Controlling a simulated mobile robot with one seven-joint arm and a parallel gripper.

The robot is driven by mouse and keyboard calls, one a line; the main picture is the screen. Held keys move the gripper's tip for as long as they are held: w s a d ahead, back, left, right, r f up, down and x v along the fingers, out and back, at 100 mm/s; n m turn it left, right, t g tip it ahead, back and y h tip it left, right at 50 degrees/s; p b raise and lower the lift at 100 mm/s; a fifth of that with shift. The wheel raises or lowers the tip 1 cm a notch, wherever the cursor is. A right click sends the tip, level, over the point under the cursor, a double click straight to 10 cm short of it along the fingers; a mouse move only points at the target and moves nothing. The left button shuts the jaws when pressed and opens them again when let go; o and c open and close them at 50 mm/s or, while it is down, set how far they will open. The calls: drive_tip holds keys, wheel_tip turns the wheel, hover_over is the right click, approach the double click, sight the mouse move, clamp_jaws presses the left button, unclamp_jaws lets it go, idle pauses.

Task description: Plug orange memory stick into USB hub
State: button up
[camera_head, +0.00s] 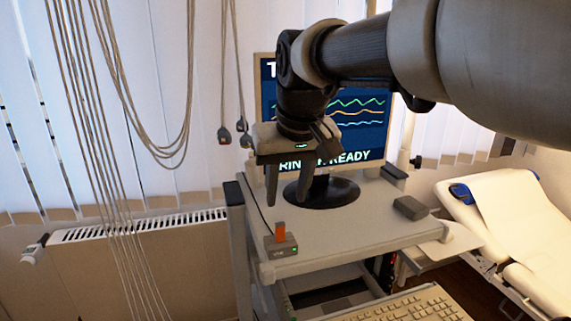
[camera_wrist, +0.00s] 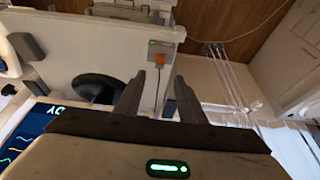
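The orange memory stick (camera_head: 280,231) stands upright at the small grey USB hub (camera_head: 282,248) on the cart top's front left corner. It looks seated in the hub; the join is too small to see clearly. In the wrist view the orange stick (camera_wrist: 153,58) adjoins the hub (camera_wrist: 162,46), which shows a green light. My gripper (camera_head: 288,202) points down above and behind the hub in the head view. Its fingers are apart with nothing between them, as the wrist view also shows (camera_wrist: 160,82). It is clear of the stick.
A monitor (camera_head: 350,105) on a round black base (camera_head: 335,193) stands behind my gripper. A dark grey box (camera_head: 410,208) lies on the cart top (camera_head: 340,232) at right. Cables (camera_head: 105,150) hang at left. A keyboard (camera_head: 405,306) sits lower in front. The cart's front middle is clear.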

drive_tip(key=v, duration=0.6)
drive_tip(key=shift+s+r, duration=0.2)
drive_tip(key=shift+r, duration=0.2)
drive_tip(key=shift+d, duration=0.1)
drive_tip(key=s+d+f+m+t+h, duration=0.1)
drive_tip(key=s+d+f+m, duration=0.2)
drive_tip(key=s+d+f, duration=0.9)
drive_tip(key=s+f, duration=0.2)
drive_tip(key=s, duration=0.1)
drive_tip(key=shift+s+f+t, duration=0.15)
drive_tip(key=shift+s+t, duration=0.15)
drive_tip(key=shift+s, duration=0.1)
drive_tip(key=shift+d, duration=0.1)
